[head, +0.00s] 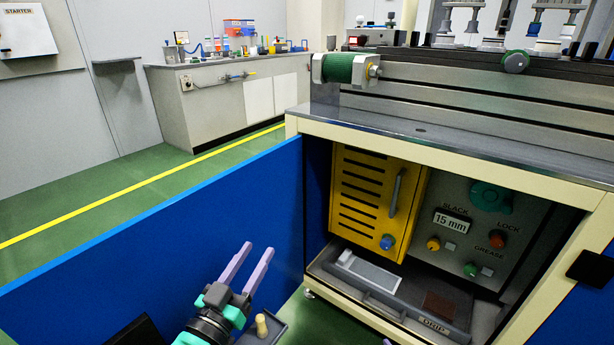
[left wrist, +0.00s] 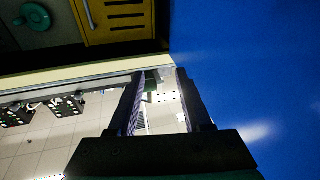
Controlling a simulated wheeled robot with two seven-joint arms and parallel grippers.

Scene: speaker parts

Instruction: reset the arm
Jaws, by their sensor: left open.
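My left gripper (head: 248,270) comes up from the bottom of the head view, with two pale purple fingers spread apart and nothing between them. It is in front of the blue panel (head: 170,235) and left of the open cabinet under the bench. In the left wrist view my left gripper (left wrist: 157,85) shows its two dark fingers apart and empty, with the blue panel (left wrist: 250,60) to the right.
The open cabinet holds a yellow vented box (head: 375,195), a control panel with knobs (head: 470,225) and a grey drip tray (head: 385,295). A conveyor with a green roller (head: 338,68) runs on the bench top (head: 420,130). Green floor (head: 90,195) lies beyond the blue panel.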

